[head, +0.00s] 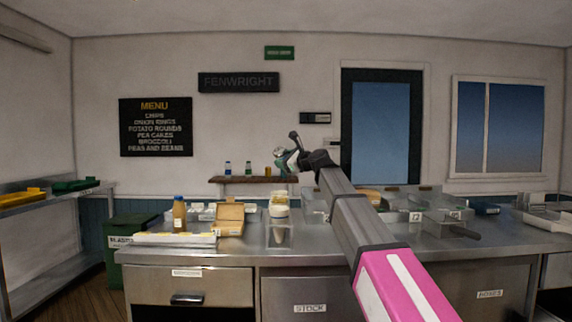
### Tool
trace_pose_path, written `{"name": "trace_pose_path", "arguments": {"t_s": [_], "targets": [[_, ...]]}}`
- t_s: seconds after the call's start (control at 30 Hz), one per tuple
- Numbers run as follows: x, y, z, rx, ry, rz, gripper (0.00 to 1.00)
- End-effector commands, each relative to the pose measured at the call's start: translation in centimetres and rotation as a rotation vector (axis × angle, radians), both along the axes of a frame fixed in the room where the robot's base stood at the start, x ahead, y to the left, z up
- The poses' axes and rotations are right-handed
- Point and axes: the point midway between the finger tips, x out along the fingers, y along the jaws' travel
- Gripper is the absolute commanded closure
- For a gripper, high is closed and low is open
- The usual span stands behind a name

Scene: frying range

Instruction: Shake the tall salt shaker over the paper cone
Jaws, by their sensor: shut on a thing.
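My gripper (291,155) is raised above the counter near the middle of the head view. It is shut on a small, pale and greenish tilted thing, which looks like the tall salt shaker (283,162); the fingers hide part of it. Below it and slightly left, the paper cone (279,212) appears as a pale shape with yellowish contents at its top, upright at a metal stand (279,236) on the counter. The shaker is well above the cone and apart from it. The shaker's holes are too small to make out.
A wall shelf (250,179) with small bottles stands behind. The counter front near the cone is clear.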

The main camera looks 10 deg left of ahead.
Motion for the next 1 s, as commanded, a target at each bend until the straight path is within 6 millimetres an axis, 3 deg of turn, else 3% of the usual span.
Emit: {"name": "trace_pose_path", "arguments": {"t_s": [0.5,1.0], "targets": [[-1.8,1.1,2.5,0.261,0.431,0.000,0.88],[-2.1,1.3,3.0,0.319,0.531,-0.001,0.88]]}}
